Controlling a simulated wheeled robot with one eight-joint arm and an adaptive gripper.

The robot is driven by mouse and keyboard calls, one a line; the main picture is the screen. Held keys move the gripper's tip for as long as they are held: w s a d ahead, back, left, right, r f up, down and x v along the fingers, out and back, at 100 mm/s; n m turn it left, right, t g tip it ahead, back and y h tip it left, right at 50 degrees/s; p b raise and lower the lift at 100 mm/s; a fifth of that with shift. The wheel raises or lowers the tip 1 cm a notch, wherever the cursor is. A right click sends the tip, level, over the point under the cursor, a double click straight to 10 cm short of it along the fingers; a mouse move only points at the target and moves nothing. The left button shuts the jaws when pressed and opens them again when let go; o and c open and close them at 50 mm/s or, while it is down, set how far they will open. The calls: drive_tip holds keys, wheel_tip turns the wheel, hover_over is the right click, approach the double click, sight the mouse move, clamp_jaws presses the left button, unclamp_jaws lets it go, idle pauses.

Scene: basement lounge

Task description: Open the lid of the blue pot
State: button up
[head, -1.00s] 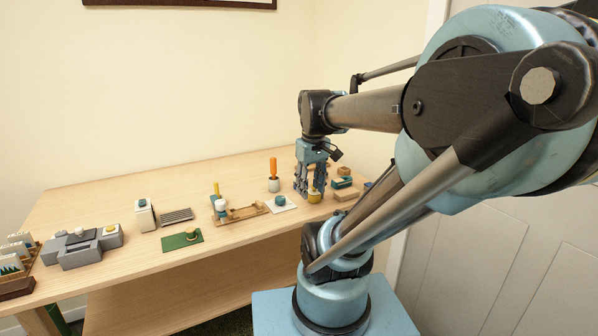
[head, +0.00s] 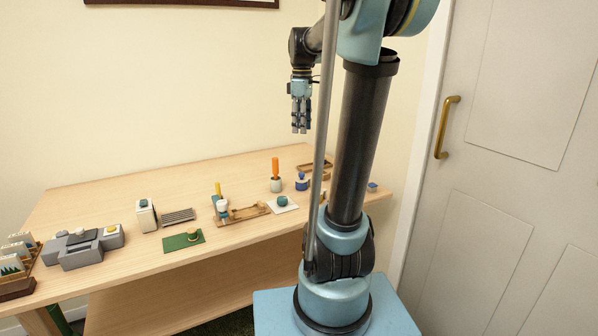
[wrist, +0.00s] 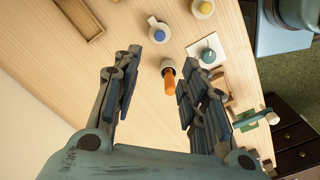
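The small blue pot (head: 302,182) stands upright on the table in the head view, just right of an orange-handled tool. In the wrist view, a pale round piece with a blue centre and a side handle (wrist: 158,34) appears to be the same pot, seen from above. I cannot make out the lid seam. My gripper (head: 300,131) hangs fingers down, well above the table and the pot.
The orange-handled tool (head: 275,168) stands upright in a holder left of the pot. A teal piece on a white pad (head: 283,203) lies nearer the front. A wooden tray (head: 314,165) lies behind. A yellow-topped piece (wrist: 203,7) is near the pot. My arm hides the table's right part.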

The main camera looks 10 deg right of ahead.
sight(301, 173)
wheel_tip(301, 173, down, 17)
drive_tip(key=shift+s+f, duration=0.1)
idle(0.7)
clamp_jaws()
drive_tip(key=shift+a, duration=0.2)
drive_tip(key=shift+d, duration=0.15)
